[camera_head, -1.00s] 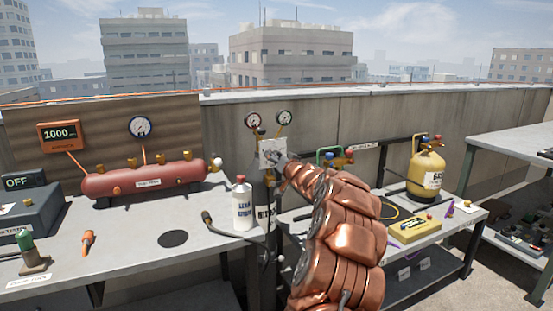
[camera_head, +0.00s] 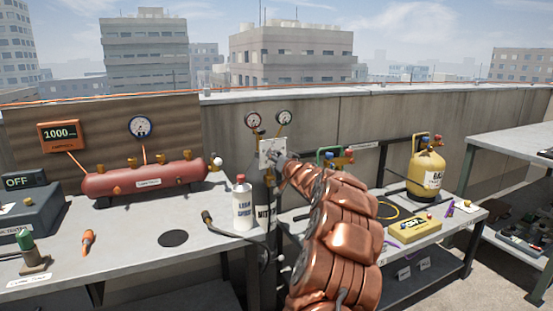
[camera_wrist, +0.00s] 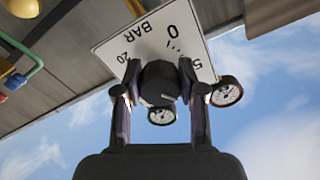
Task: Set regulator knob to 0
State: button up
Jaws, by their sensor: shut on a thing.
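The regulator knob (camera_wrist: 160,82) is a dark round knob in front of a white dial plate (camera_wrist: 128,40) marked BAR, with 0, 20 and a partly covered 5 visible. The wrist view shows the plate upside down. My gripper (camera_wrist: 158,90) is shut on the knob, one finger on each side. A light mark shows on the knob, but its exact setting is hard to read. In the head view the plate (camera_head: 267,150) sits on top of the dark nitrogen cylinder (camera_head: 263,200), below two round gauges (camera_head: 252,120) (camera_head: 284,117).
A white bottle (camera_head: 242,205) with a red cap stands just left of the cylinder. A red tank (camera_head: 145,180) lies on the left bench (camera_head: 130,240). A yellow cylinder (camera_head: 426,170) stands on the right bench.

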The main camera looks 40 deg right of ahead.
jog(key=shift+n, duration=0.5)
jog(key=shift+c, duration=0.2)
jog(key=n, duration=0.4)
jog(key=shift+s+d+f, duration=0.1)
jog(key=shift+d+f, duration=0.05)
jog(key=n, duration=0.4)
jog(key=n+b, duration=0.2)
jog(key=n, duration=0.4)
jog(key=shift+d+b, duration=0.15)
jog(key=shift+b, duration=0.25)
jog(key=n+b, duration=0.2)
jog(key=n, duration=0.3)
jog(key=shift+n, duration=0.3)
jog(key=o, duration=1.1)
jog(key=shift+r, duration=0.2)
jog(key=shift+o, duration=0.2)
